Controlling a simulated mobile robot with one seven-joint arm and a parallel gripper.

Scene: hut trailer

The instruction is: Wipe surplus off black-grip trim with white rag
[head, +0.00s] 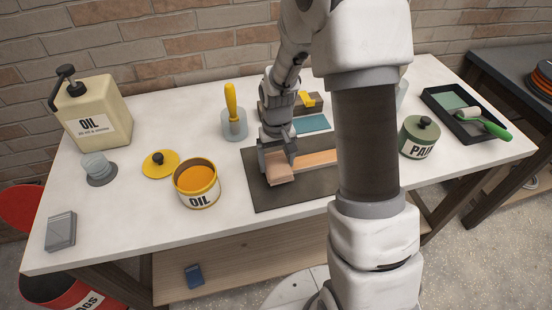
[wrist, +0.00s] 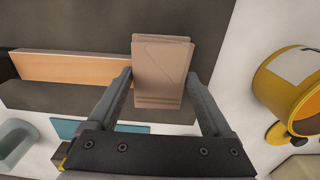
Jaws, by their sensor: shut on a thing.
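My gripper (head: 277,158) is shut on a folded pinkish-tan rag (wrist: 165,70), not plainly white; in the head view the rag (head: 279,172) is low over the dark mat. An orange-brown wooden trim strip (head: 317,159) lies on the mat, running right from the rag until my arm hides it. In the wrist view the strip (wrist: 75,69) ends beside the rag, with a dark piece (wrist: 7,67) at its far left, perhaps the black grip. I cannot tell whether the rag touches the strip. My gripper (wrist: 160,90) has one finger on each side of the rag.
The dark mat (head: 262,196) lies on a white workbench. An open oil tin (head: 197,190), its yellow lid (head: 160,164), an oil jug (head: 93,115) and a grey pot with a yellow-handled tool (head: 234,122) stand left. A paint can (head: 419,140) and roller tray (head: 455,106) are right.

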